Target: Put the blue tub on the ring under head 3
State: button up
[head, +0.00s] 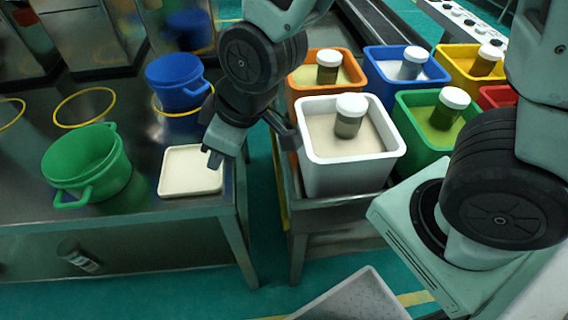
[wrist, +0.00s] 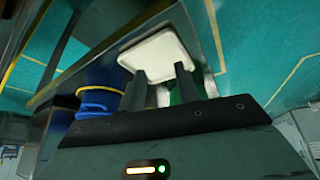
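The blue tub (head: 176,80) stands upright at the back of the steel table, with a yellow ring (head: 160,110) around its lower part. The tub also shows at the left in the wrist view (wrist: 98,104). Two other yellow rings, one bare in the middle (head: 85,92) and one cut by the left edge (head: 10,124), lie further left. I cannot tell which is under head 3. My gripper (head: 213,158) is above the white tray, in front of the blue tub and apart from it. Its two fingers are spread and empty in the wrist view (wrist: 160,84).
A green tub (head: 85,160) stands front left on the table. A shallow white tray (head: 178,184) lies at the table's front right corner. Coloured bins (head: 350,175) with lidded jars stand right, across a gap. Steel machine housings (head: 90,35) stand behind the rings.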

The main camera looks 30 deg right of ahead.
jog(key=s+d+r+m+g+h, duration=0.1)
jog(key=s+d+r+g, duration=0.1)
jog(key=s, duration=0.4)
jog(key=s+d+r+m+g+h, duration=0.1)
jog(key=s+d+r+h, duration=0.1)
jog(key=s, duration=0.4)
jog(key=shift+d+r+g, duration=0.25)
jog(key=shift+d+g, duration=0.15)
jog(key=shift+d, duration=0.25)
notch_tip(320, 180, up, 11)
jog(key=p, duration=1)
jog(key=shift+f+p, duration=0.15)
jog(key=shift+p, duration=0.15)
jog(key=shift+s+a, duration=0.1)
